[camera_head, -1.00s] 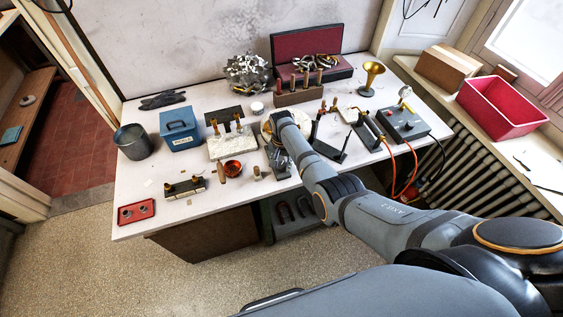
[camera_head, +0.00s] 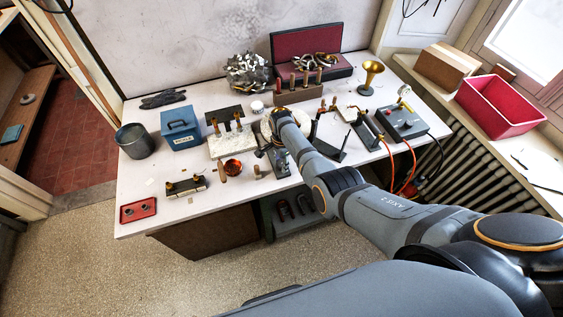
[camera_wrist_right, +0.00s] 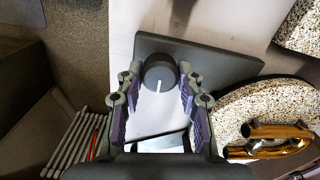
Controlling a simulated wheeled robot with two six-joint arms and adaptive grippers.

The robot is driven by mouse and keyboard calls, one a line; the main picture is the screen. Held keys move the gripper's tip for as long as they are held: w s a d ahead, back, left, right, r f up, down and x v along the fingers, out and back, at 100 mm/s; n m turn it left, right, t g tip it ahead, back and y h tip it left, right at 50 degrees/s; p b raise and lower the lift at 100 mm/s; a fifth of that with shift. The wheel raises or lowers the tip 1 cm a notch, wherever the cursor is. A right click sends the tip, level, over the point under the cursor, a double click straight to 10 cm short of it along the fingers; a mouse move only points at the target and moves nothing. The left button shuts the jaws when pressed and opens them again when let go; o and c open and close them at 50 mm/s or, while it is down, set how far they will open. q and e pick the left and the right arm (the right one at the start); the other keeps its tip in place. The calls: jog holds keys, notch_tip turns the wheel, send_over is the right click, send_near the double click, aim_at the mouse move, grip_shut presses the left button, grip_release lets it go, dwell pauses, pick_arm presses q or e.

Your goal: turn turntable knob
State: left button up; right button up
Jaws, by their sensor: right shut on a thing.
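The round black knob (camera_wrist_right: 158,70) with a white pointer line is on a dark plate (camera_wrist_right: 218,65) in the right wrist view. My right gripper (camera_wrist_right: 160,84) is shut on it, one finger on each side. The pointer line runs toward the palm. The speckled round turntable (camera_wrist_right: 235,103) is to the right of the plate, with a shiny brass tube piece (camera_wrist_right: 275,132) on it. In the head view my right gripper (camera_head: 278,162) is low over the front middle of the bench, and my wrist partly hides the turntable (camera_head: 266,127). My left gripper is not seen.
To the right are dark stands (camera_head: 330,152) and a control box (camera_head: 402,123) with orange hoses.

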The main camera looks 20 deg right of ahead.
dwell(0.4)
jog(key=o, duration=1.2)
jog(key=shift+c, duration=0.2)
notch_tip(320, 180, up, 12)
